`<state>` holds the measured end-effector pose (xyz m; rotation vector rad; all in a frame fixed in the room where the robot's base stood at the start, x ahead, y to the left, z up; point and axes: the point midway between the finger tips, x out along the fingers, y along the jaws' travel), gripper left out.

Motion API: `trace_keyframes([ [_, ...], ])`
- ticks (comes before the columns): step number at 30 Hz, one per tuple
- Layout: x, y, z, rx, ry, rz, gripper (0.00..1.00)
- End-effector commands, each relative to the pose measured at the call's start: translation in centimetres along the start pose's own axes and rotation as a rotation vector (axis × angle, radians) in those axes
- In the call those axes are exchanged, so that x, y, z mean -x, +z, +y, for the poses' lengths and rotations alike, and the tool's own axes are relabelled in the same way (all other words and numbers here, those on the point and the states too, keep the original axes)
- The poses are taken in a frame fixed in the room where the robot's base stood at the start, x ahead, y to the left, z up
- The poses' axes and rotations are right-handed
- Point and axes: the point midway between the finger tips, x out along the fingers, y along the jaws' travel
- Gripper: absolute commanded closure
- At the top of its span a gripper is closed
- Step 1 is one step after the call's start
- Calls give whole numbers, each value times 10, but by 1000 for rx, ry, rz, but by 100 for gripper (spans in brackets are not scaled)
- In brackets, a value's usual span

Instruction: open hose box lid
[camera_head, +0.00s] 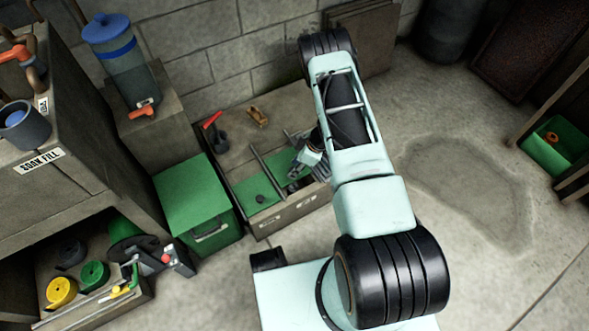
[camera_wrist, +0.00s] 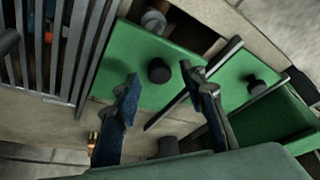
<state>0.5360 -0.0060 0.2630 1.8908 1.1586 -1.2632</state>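A low wooden box (camera_head: 290,213) stands by the wall with green sliding-type panels and dark rails on top; I take it as the hose box, though no label is readable. One green panel (camera_head: 250,190) carries a black knob (camera_head: 261,198). In the wrist view two green panels show, one with a black knob (camera_wrist: 159,71), the other with a second knob (camera_wrist: 256,85), and a dark rail lies between them. My gripper (camera_head: 312,165) is over the box's right part. In the wrist view its fingers (camera_wrist: 163,103) are apart with nothing between their tips.
A green bin (camera_head: 198,198) with a front handle stands left of the box. A red-handled tool (camera_head: 212,120) and a small brown item (camera_head: 258,116) are at the box's rear. A slatted grate (camera_wrist: 60,45) is left in the wrist view. Open floor (camera_head: 470,180) lies right.

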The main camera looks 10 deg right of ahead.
Motion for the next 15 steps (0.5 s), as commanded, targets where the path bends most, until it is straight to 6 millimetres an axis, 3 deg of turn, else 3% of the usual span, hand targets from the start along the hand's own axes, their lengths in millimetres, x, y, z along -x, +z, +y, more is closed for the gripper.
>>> trace_keyframes([
  [10, -5, 0, 0, 0, 0, 0, 62],
  [15, -5, 0, 0, 0, 0, 0, 79],
])
